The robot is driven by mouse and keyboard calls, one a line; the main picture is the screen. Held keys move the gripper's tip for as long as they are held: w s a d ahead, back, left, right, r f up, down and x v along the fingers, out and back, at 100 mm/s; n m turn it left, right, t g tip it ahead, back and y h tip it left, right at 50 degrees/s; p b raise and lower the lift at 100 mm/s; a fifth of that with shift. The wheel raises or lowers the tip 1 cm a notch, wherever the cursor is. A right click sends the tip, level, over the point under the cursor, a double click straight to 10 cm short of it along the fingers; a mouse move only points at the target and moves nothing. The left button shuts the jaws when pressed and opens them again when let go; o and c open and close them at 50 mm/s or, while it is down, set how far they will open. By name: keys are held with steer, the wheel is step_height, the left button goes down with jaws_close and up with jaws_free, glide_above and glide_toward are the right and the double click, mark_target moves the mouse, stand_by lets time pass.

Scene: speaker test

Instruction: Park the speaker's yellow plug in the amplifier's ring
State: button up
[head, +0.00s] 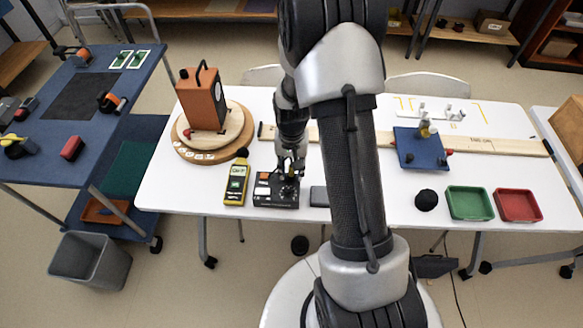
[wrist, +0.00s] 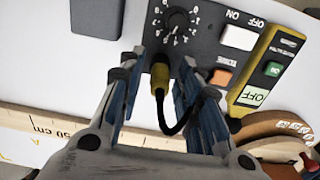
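The amplifier (head: 276,198) is a dark box at the front of the white table. In the wrist view its panel (wrist: 205,45) has a round numbered knob, a white switch and an orange switch. The yellow plug (wrist: 160,73) is at the panel's near edge, with a black cable curving off to the right. My gripper (wrist: 162,62) is open, one finger on each side of the plug, with gaps showing. In the head view my gripper (head: 291,171) is down at the amplifier. I cannot tell whether the plug sits in the ring. The orange speaker (head: 202,98) stands on a wooden turntable.
A yellow meter (head: 236,184) stands close to the amplifier's left; a grey block (head: 319,197) lies to its right. A wooden ruler (head: 470,145) runs behind. A black ball (head: 426,200), green tray (head: 470,216) and red tray (head: 540,219) are further right.

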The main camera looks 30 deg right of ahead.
steer(key=shift+o, duration=0.4)
step_height(320, 180, up, 12)
steer(key=s+a+r+n+t, duration=0.1)
steer(key=s+a+r, duration=0.2)
steer(key=r, duration=0.3)
steer(key=s+a+r+n+t, duration=0.1)
steer(key=s+a+r+n, duration=0.1)
steer(key=s+a+r, duration=0.3)
steer(key=s+a+r+n+t, duration=0.2)
steer(key=s+r, duration=0.4)
steer(key=s, duration=0.5)
steer(key=shift+s+a+r+n+t, duration=0.35)
steer(key=shift+a+n, duration=0.55)
steer(key=shift+a, duration=0.3)
